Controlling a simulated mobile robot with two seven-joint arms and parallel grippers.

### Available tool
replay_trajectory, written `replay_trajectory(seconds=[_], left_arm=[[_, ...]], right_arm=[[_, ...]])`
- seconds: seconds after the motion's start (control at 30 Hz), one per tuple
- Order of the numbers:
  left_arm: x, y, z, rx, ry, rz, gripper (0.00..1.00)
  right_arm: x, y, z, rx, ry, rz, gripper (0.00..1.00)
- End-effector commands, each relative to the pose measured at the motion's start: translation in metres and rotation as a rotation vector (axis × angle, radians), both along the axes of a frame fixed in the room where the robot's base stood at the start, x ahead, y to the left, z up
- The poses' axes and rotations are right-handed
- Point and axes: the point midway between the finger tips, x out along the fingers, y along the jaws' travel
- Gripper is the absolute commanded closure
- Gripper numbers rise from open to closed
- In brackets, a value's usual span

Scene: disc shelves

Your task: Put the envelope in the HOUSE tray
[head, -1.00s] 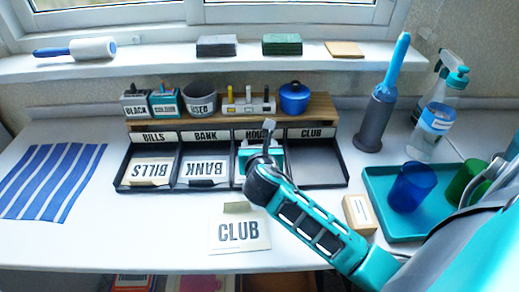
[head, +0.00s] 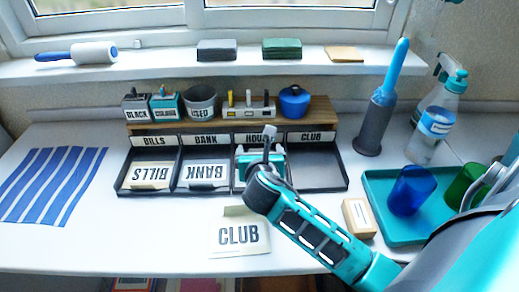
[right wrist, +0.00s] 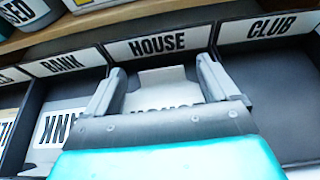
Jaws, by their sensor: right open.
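The HOUSE tray (right wrist: 222,90) is the third compartment from the left in the black tray row, under its HOUSE label. A pale envelope (right wrist: 163,76) with partly hidden HOUSE lettering lies in it, seen in the right wrist view. My right gripper (right wrist: 160,70) is open over this tray, with its fingers apart on either side of the envelope. In the head view my right gripper (head: 262,160) and arm hide most of the tray and the envelope. My left gripper is not in view.
A BILLS envelope (head: 150,176) and a BANK envelope (head: 205,174) lie in their trays. The CLUB tray (head: 316,172) is empty. A CLUB envelope (head: 238,236) lies on the desk in front. A small box (head: 358,217) and a teal tray (head: 376,190) with cups stand right.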

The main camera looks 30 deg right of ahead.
Motion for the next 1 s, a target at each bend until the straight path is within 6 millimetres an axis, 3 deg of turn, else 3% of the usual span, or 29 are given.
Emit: replay_trajectory(seconds=[0.2, 0.5, 1.0], left_arm=[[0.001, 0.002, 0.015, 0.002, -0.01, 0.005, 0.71], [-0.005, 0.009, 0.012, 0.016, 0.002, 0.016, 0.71], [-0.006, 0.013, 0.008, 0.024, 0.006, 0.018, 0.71]], right_arm=[[-0.038, 0.024, 0.022, 0.003, 0.001, 0.002, 0.12], [-0.077, 0.047, 0.039, 0.001, -0.001, 0.001, 0.12], [-0.083, 0.051, 0.042, 0.001, -0.002, -0.001, 0.12]])
